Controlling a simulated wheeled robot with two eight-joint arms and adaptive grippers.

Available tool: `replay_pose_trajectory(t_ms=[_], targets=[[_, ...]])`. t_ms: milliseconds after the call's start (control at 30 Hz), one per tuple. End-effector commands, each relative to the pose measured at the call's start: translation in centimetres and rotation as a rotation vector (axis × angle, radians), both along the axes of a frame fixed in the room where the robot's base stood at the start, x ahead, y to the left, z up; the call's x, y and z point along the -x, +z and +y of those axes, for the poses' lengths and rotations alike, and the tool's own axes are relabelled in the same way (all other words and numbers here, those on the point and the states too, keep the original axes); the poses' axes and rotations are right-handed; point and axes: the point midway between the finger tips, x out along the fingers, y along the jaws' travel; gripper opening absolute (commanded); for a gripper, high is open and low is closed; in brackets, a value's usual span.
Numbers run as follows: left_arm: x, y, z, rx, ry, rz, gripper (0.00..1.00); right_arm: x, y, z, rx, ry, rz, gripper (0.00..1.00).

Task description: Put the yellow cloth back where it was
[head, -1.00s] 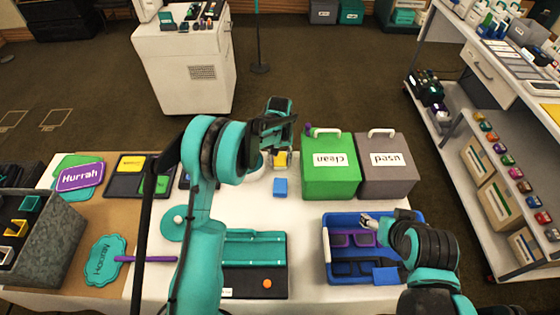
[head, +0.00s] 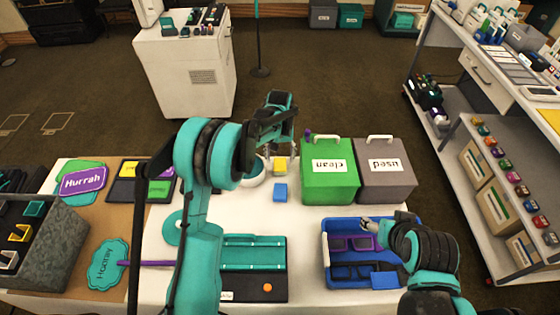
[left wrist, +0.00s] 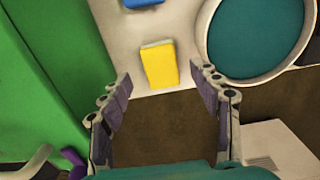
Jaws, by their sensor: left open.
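The yellow cloth (head: 280,166), a small folded block, lies on the white table near its back edge, behind the blue cloth (head: 280,192). It also shows in the left wrist view (left wrist: 159,65). My left gripper (head: 281,150) is open above the yellow cloth. In the left wrist view its two fingers stand apart with nothing between them, and the cloth lies just beyond the fingertips. My right gripper (head: 368,225) hangs over the blue tray (head: 330,281); its fingers are too small to judge.
A green "clean" box (head: 330,187) and a grey "used" box (head: 385,187) stand right of the cloth. A white-rimmed bowl with a teal inside (left wrist: 257,38) sits close on its other side. A teal case (head: 253,252) lies in front. The back table edge is near.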

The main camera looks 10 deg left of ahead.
Motion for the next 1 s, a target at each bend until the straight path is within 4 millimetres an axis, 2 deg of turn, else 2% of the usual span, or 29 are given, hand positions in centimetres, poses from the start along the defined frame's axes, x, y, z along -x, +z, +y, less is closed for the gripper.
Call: replay_pose_trajectory(t_ms=[33,200,433,567,767,1000], targets=[[0.0,1.7,0.0,0.0,0.0,0.0,0.63,0.0,0.8,0.0,0.0,0.0,0.0,0.66],[0.0,4.9,0.0,0.0,0.0,0.0,0.63,0.0,1.9,0.0,0.0,0.0,0.0,0.66],[0.1,7.2,0.1,0.001,-0.001,-0.002,0.63,0.0,2.4,0.0,0.0,0.0,0.0,0.66],[1.0,8.9,0.3,0.002,-0.007,-0.025,0.63,0.0,2.4,0.0,0.0,0.0,0.0,0.66],[4.8,13.9,1.3,0.005,-0.036,-0.116,0.63,0.0,2.4,0.0,0.0,0.0,0.0,0.66],[10.8,18.6,2.4,0.001,-0.076,-0.242,0.63,0.0,2.4,0.0,0.0,0.0,0.0,0.66]])
